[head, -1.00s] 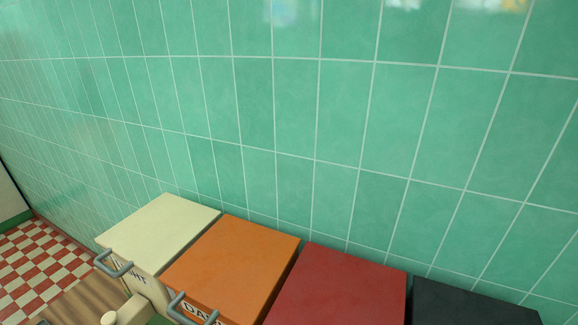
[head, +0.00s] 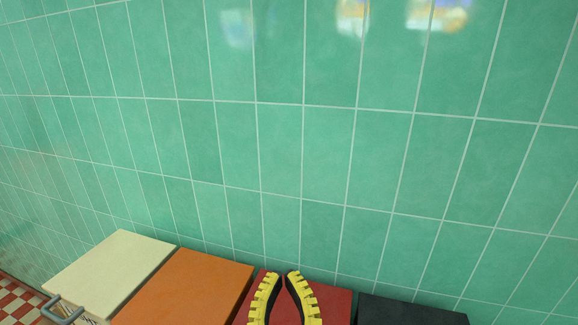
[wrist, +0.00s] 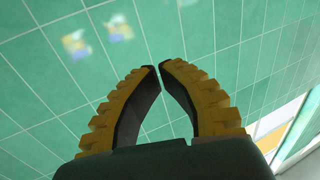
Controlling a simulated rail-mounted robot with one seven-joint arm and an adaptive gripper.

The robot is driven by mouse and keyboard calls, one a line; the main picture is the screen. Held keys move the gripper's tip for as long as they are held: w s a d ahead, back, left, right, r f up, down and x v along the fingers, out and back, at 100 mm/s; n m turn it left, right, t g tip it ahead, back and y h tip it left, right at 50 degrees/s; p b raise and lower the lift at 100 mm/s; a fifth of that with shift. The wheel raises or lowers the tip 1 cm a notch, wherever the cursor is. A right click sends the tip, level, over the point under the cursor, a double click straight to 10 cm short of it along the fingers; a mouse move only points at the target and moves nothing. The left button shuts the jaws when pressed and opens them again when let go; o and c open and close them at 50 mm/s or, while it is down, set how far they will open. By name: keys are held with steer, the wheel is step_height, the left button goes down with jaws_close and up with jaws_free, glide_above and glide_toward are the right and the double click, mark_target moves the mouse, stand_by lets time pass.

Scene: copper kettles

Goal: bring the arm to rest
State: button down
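My gripper (head: 283,275) shows at the bottom middle of the head view, in front of the red box top. Its two yellow, ribbed fingers with dark inner pads point up. In the wrist view, the fingertips (wrist: 158,68) lean together and nearly meet, with a narrow wedge of green wall between the pads. Nothing is held between them. The rest of my arm is below the head view's edge. No kettle is in view.
A row of boxes stands along the green tiled wall (head: 280,150): cream (head: 110,270), orange (head: 185,290), red (head: 338,300) and black (head: 410,312). The cream box has a grey handle (head: 62,310). Checkered floor (head: 15,300) shows at lower left.

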steer(key=s+d+r+m+t+h, duration=0.1)
steer(key=s+d+r+t, duration=0.2)
steer(key=s+d+r, duration=0.4)
step_height(320, 180, up, 4)
steer(key=shift+s+d+f+t+p, duration=0.1)
steer(key=shift+s+d+t+p, duration=0.15)
steer(key=shift+s+t+p, duration=0.2)
stand_by(1.7)
